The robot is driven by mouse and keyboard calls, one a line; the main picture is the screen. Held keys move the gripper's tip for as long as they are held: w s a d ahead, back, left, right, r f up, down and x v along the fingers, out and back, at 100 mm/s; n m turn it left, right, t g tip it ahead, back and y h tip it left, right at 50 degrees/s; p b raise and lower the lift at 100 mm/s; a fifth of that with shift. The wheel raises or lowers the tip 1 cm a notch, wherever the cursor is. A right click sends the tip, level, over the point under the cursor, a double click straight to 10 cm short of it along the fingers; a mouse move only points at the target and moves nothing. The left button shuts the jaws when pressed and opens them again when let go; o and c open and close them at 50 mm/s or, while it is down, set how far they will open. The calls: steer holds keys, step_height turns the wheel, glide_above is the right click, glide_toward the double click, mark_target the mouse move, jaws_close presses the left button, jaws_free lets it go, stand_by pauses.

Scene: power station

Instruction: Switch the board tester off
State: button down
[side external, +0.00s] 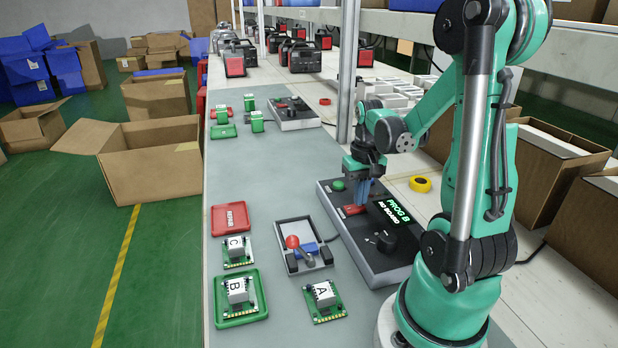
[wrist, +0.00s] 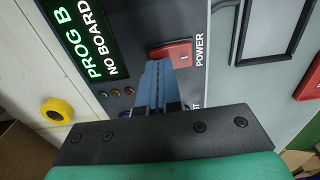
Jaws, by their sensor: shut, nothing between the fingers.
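The board tester (side external: 352,236) is a dark grey box on the bench, below my arm in the side view. The red power rocker (wrist: 178,52), marked "I" beside the word POWER, also shows in the side view (side external: 353,210). My gripper (wrist: 160,66) is shut and empty, its blue fingers pointing down at the tester. In the wrist view the fingertips overlap the rocker's near edge; I cannot tell whether they touch it.
The tester also has a green button (side external: 338,185) and a black knob (side external: 386,241). A fixture with a red-balled lever (side external: 293,242) stands to its left. Boards A (side external: 324,300), B (side external: 238,290) and C (side external: 238,252) lie nearby. A yellow tape roll (side external: 420,184) lies to the right.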

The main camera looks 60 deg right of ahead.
steer(key=shift+f, duration=0.3)
steer(key=shift+r, duration=3.5)
steer(key=w+a+r+n+t, duration=0.1)
steer(key=w+a+n+t, duration=0.2)
steer(key=a, duration=0.7)
steer(key=w+a+r+n+t, duration=0.1)
steer(key=w+a+n+t, duration=0.3)
steer(key=a, duration=0.7)
steer(key=shift+w+n, duration=0.35)
steer(key=shift+n, duration=0.65)
